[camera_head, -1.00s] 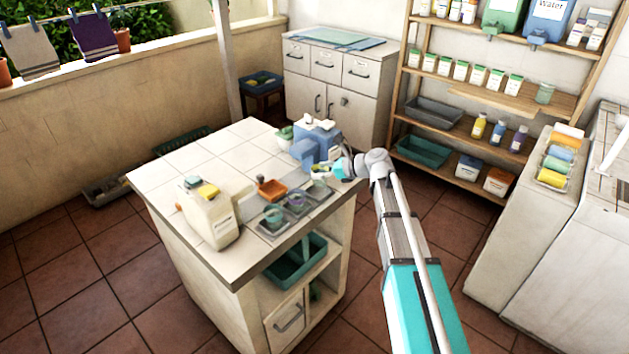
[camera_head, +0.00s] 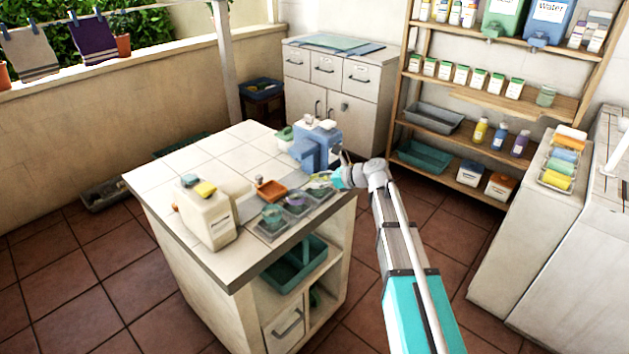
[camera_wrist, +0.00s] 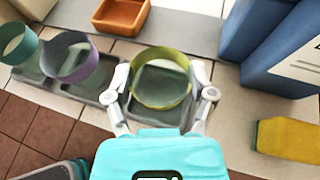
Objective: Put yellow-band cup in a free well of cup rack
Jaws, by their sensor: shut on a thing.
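The yellow-band cup (camera_wrist: 161,79), clear with a yellow-green rim band, sits between the two fingers of my gripper (camera_wrist: 163,96) in the wrist view. My gripper is shut on it. The cup is upright, over the right-hand well of the grey cup rack (camera_wrist: 92,90); I cannot tell whether its base touches the well floor. The other two wells hold a teal-band cup (camera_wrist: 18,43) and a purple-band cup (camera_wrist: 70,56). In the head view the rack (camera_head: 268,236) lies along the counter edge, with my gripper (camera_head: 326,182) at its far right end.
A blue dispenser (camera_head: 316,148) stands close behind my gripper. An orange dish (camera_head: 272,189) lies behind the rack. A beige jug (camera_head: 207,220) stands to the left on the tiled counter (camera_head: 165,165). A yellow block (camera_wrist: 289,140) is at right in the wrist view.

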